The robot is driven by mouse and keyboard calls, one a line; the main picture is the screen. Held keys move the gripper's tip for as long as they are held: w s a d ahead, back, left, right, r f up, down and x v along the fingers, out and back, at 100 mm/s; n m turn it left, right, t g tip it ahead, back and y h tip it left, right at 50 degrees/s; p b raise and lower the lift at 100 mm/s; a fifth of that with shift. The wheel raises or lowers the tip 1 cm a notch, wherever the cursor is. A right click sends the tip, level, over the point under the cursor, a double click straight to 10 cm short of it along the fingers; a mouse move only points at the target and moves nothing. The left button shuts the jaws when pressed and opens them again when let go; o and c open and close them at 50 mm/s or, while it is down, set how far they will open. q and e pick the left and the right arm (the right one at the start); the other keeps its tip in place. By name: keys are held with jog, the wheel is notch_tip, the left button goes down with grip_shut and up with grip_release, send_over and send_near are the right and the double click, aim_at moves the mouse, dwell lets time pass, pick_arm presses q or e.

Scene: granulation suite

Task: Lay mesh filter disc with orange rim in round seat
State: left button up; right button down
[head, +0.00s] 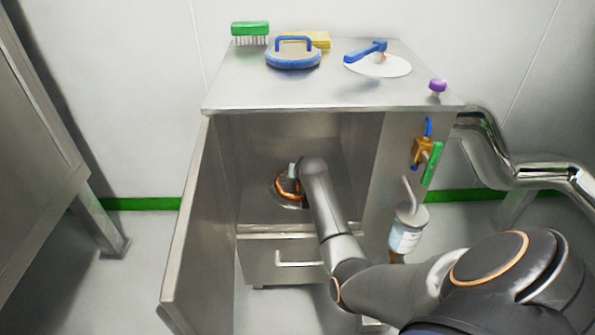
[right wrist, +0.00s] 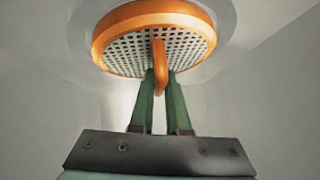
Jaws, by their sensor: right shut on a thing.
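The mesh filter disc (right wrist: 128,47) has an orange rim, a perforated grey face and an orange handle tab. In the right wrist view my right gripper (right wrist: 160,80) is shut on the tab, with a green finger on each side. The round seat (right wrist: 228,18) shows as a pale grey ring around and behind the disc; I cannot tell whether the disc touches it. In the head view the orange-rimmed disc (head: 286,190) is inside the open cabinet, partly hidden by my right arm. The seat (head: 275,198) shows around it. My left gripper is not in view.
The cabinet door (head: 190,225) stands open at left. On the cabinet top (head: 320,83) are a green brush (head: 250,29), a blue-rimmed disc (head: 293,60), a white disc with a blue handle (head: 378,65) and a purple knob (head: 437,86). A drawer (head: 262,262) is below the compartment.

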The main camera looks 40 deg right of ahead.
jog(key=c, duration=0.9)
grip_release()
jog(key=shift+f, duration=0.1)
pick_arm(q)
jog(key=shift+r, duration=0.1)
pick_arm(e)
jog(key=shift+r, duration=0.45)
pick_arm(q)
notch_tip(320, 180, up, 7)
jog(key=p, duration=0.6)
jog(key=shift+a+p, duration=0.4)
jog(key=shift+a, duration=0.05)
pick_arm(e)
jog(key=v, duration=1.2)
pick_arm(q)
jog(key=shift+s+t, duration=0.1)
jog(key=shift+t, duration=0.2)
pick_arm(e)
jog(key=shift+f, duration=0.15)
